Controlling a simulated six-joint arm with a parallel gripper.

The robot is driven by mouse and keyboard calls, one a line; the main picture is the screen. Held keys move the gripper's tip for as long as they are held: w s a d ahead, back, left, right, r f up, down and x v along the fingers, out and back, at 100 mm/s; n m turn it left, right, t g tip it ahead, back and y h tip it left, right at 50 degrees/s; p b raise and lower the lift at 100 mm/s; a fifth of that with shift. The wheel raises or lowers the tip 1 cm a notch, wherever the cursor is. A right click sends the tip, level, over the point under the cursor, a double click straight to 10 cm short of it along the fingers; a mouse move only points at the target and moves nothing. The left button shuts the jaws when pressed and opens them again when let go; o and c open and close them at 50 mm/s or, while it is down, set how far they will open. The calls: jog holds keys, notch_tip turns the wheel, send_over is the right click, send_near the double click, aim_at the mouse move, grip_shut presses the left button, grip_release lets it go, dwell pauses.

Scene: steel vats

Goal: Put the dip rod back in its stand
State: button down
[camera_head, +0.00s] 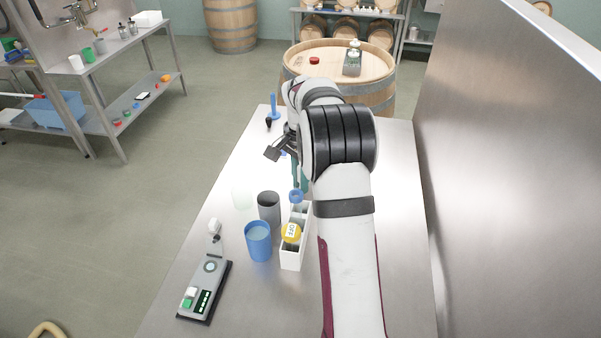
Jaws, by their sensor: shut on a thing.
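My gripper (275,152) is over the far left part of the steel bench, partly behind my arm. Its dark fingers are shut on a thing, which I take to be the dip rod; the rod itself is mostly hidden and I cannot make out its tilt. A blue upright post on a round blue base (273,115) stands at the bench's far left corner, beyond my gripper, and looks like the stand. A small black piece (268,123) shows just in front of it; I cannot tell what it belongs to.
A grey meter (205,288) lies at front left. A steel wall (490,150) closes the right. A barrel (335,62) stands beyond.

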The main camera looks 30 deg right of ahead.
jog(key=shift+f, duration=2.35)
jog(key=c, duration=0.7)
grip_release()
jog(key=shift+c, duration=0.2)
notch_tip(320, 180, up, 16)
jog(key=shift+f, duration=0.1)
